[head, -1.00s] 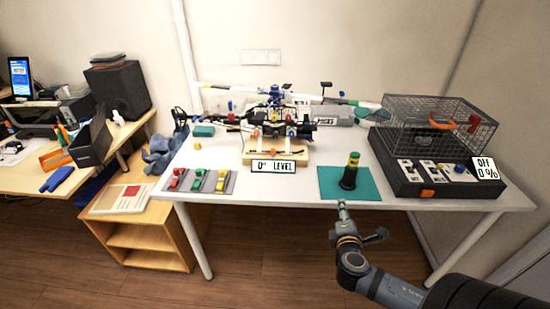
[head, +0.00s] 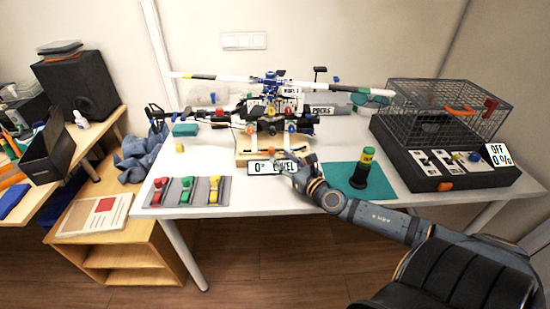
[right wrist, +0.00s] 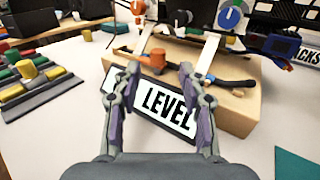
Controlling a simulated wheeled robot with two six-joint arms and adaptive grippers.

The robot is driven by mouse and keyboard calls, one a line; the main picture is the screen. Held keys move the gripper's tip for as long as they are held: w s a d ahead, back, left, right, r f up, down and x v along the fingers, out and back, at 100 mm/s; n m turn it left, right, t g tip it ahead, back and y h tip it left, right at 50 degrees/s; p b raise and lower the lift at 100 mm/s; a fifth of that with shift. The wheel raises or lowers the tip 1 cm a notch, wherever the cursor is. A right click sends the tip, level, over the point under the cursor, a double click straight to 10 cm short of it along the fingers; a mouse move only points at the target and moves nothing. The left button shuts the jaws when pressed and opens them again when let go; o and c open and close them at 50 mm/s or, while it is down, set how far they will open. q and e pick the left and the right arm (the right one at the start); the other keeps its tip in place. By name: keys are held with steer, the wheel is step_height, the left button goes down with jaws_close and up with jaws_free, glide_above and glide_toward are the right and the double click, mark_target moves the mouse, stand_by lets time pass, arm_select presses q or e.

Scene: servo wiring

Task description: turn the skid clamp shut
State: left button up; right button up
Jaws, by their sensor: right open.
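A model helicopter (head: 268,108) stands on a wooden block (head: 245,156) on the white table; the block also shows in the right wrist view (right wrist: 232,107). In the right wrist view an orange knob (right wrist: 154,60), which looks like the skid clamp, sits on the block beside a dark skid tube (right wrist: 212,78). I cannot tell how far it is turned. My right gripper (head: 287,164) is at the block's front, before the "0° LEVEL" sign (head: 262,168). In the right wrist view its fingers (right wrist: 158,78) are open and empty, pointing toward the knob, apart from it. My left gripper is not in view.
A black box with a wire cage (head: 450,108) stands at the right. Grey strips with red, green and yellow pieces (head: 190,191) lie front left.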

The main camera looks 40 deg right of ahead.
mark_target(273, 151)
steer(key=shift+w+a+r, duration=0.15)
steer(key=shift+w+r, duration=0.2)
steer(key=shift+w, duration=0.3)
steer(key=shift+w+r+p, duration=0.1)
steer(key=shift+w+p, duration=0.55)
steer(key=shift+w, duration=0.55)
steer(key=shift+f, duration=0.2)
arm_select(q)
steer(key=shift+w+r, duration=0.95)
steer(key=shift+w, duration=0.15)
arm_select(e)
jaws_close()
